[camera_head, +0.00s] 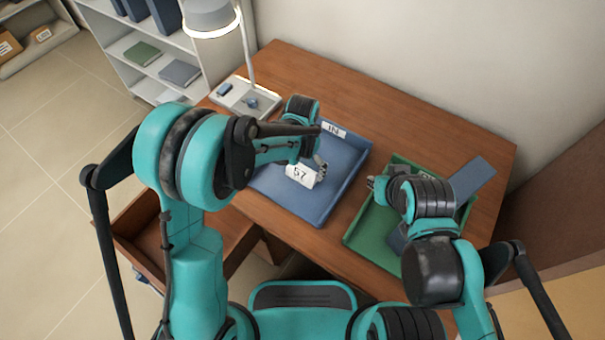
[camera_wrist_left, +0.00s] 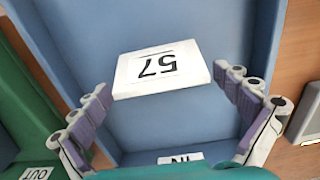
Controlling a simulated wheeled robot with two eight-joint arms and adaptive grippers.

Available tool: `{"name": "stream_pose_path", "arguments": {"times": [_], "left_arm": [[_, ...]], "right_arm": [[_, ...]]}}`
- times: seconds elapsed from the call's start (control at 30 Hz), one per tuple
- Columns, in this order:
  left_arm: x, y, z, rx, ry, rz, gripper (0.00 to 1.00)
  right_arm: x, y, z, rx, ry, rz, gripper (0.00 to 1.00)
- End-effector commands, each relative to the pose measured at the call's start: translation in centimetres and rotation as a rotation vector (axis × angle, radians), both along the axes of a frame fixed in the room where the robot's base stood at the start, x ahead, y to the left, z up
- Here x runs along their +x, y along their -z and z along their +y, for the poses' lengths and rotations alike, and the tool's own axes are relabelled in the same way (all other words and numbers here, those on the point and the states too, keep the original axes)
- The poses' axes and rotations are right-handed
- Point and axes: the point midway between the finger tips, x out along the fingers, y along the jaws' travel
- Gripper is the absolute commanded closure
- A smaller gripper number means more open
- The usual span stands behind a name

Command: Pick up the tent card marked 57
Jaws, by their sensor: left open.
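The white tent card marked 57 (camera_head: 300,175) stands in the blue tray (camera_head: 325,213). In the left wrist view the card (camera_wrist_left: 160,70) appears upside down, its number readable. My left gripper (camera_head: 318,168) is over the blue tray, right at the card. In the wrist view its fingers (camera_wrist_left: 162,82) are spread, with one on each side of the card and narrow gaps visible; I cannot tell whether either touches it. My right gripper (camera_head: 373,183) is near the green tray's left side, and its fingers are too small to judge.
The blue tray has an IN label (camera_head: 334,130). A green tray (camera_head: 365,238) with blue items stands to its right, partly behind my right arm. A lamp (camera_head: 245,60) stands at the desk's back left. An open drawer (camera_head: 140,225) juts out at left.

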Motion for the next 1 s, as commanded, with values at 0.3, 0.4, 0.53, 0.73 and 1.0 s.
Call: {"name": "stream_pose_path", "arguments": {"times": [0.3, 0.4, 0.53, 0.73, 1.0], "left_arm": [[0.0, 0.0, 0.0, 0.000, 0.000, 0.000, 0.32], [0.0, 0.0, 0.0, 0.000, 0.000, 0.000, 0.43], [0.0, 0.0, 0.0, 0.000, 0.000, 0.000, 0.43], [0.0, -0.3, 0.0, 0.000, 0.000, 0.000, 0.43], [0.0, -3.5, 0.0, 0.000, 0.000, 0.000, 0.43]], "right_arm": [[0.0, -0.1, 0.0, 0.000, 0.000, 0.000, 0.81], [0.0, -0.1, 0.0, 0.000, 0.000, 0.000, 0.81], [0.0, -0.1, 0.0, 0.000, 0.000, 0.000, 0.81], [0.0, -0.2, 0.0, 0.000, 0.000, 0.000, 0.81], [0.0, -1.8, 0.0, 0.000, 0.000, 0.000, 0.81]]}}
